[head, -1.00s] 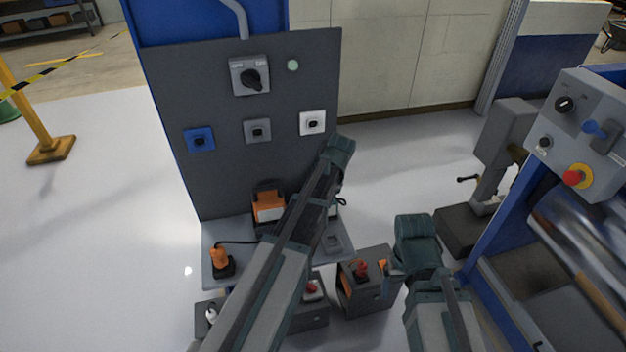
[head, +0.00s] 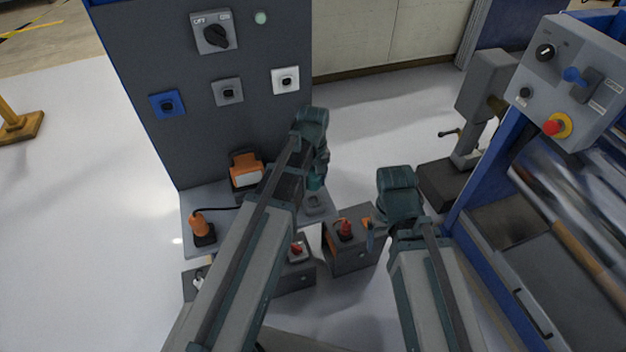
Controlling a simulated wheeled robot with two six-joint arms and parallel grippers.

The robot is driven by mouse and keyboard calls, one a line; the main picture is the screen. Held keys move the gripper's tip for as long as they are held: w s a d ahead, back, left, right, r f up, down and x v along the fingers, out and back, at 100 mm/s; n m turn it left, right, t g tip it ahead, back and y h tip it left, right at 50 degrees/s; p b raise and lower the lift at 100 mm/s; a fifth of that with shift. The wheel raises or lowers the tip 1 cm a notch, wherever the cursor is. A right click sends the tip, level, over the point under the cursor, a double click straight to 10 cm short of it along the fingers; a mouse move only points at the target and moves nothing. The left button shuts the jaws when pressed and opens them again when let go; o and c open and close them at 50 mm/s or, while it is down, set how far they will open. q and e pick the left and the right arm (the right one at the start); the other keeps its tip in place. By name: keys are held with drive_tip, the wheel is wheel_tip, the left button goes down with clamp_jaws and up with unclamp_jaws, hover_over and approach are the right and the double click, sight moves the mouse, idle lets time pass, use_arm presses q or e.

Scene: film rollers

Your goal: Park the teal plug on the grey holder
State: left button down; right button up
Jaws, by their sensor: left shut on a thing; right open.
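The teal plug (head: 315,183) shows as a small teal piece below the hand of my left arm, above the shelf. My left gripper (head: 318,173) is shut on it, pointing down, and the fingers are partly hidden by my own wrist. The grey holder (head: 316,205) sits on the right part of the shelf, just under the plug. I cannot tell whether plug and holder touch. My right gripper (head: 371,234) is open and empty, beside the right-hand box.
A dark panel (head: 150,60) with blue, grey and white sockets stands behind the shelf (head: 190,240). An orange plug (head: 202,226) stands at the shelf's left; an orange device (head: 246,171) is at the back. A blue-framed machine (head: 500,150) is at right.

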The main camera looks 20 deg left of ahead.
sight(313, 169)
use_arm(q)
drive_tip(key=shift+f+b, duration=2.5)
drive_tip(key=shift+f, duration=0.35)
drive_tip(key=shift+f+b, duration=0.5)
drive_tip(key=shift+c, duration=0.9)
unclamp_jaws()
drive_tip(key=shift+r, duration=0.1)
wheel_tip(313, 169, up, 14)
drive_tip(key=p, duration=1.4)
drive_tip(key=shift+f, duration=0.25)
wheel_tip(313, 169, down, 13)
drive_tip(key=b, duration=1.3)
